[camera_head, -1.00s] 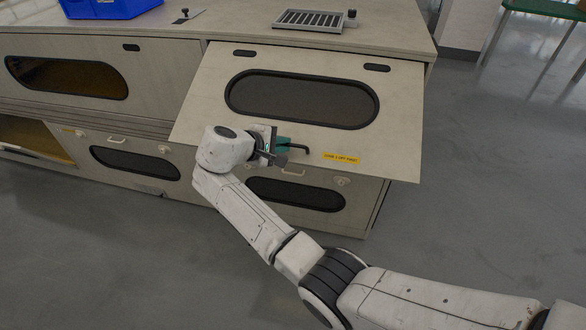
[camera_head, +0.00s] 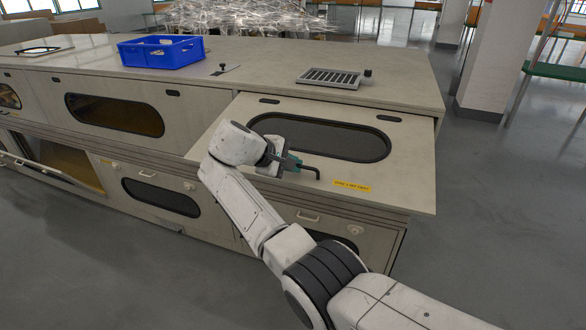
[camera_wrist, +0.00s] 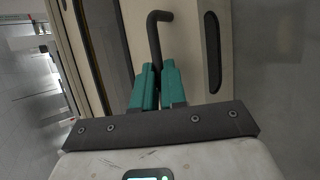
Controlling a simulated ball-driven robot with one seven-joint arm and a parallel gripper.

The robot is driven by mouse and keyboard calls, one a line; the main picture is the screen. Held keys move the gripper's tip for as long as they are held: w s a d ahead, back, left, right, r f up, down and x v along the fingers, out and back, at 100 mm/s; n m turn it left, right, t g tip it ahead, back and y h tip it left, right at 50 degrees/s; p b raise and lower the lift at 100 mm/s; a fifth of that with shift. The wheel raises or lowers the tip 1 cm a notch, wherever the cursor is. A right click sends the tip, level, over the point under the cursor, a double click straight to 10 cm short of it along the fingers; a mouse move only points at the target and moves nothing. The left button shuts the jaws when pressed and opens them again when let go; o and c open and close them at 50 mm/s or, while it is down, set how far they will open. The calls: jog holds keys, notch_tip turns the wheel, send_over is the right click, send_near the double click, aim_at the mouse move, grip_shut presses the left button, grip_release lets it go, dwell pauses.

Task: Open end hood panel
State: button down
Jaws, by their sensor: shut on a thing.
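The end hood panel (camera_head: 405,178) is a beige flap with a dark oval window (camera_head: 325,138) and a yellow label (camera_head: 352,187). It is swung outward, its lower edge standing well out from the cabinet front and its top edge near the worktop. My gripper (camera_head: 290,163) is at the panel's lower middle, shut on the black bent handle (camera_head: 311,170). In the wrist view the green fingertips (camera_wrist: 158,85) are close together around the lower end of the handle (camera_wrist: 155,35). The gap behind the panel is hidden in the head view.
A blue crate (camera_head: 160,60) and a grated metal tray (camera_head: 330,76) stand on the worktop (camera_head: 255,50). A lower door (camera_head: 55,168) hangs open at the far left. The grey floor (camera_head: 500,240) to the right is clear.

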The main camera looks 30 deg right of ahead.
jog(key=shift+w+d+r, duration=0.25)
jog(key=shift+d+r, duration=0.15)
jog(key=shift+r, duration=0.1)
jog(key=c, duration=1.2)
grip_release()
jog(key=shift+d+f, duration=0.2)
jog(key=shift+d, duration=0.05)
jog(key=shift+f, duration=0.1)
jog(key=shift+a+f, duration=0.1)
jog(key=b+v, duration=0.2)
jog(key=v, duration=0.9)
jog(key=shift+f, duration=0.1)
jog(key=shift+f, duration=0.1)
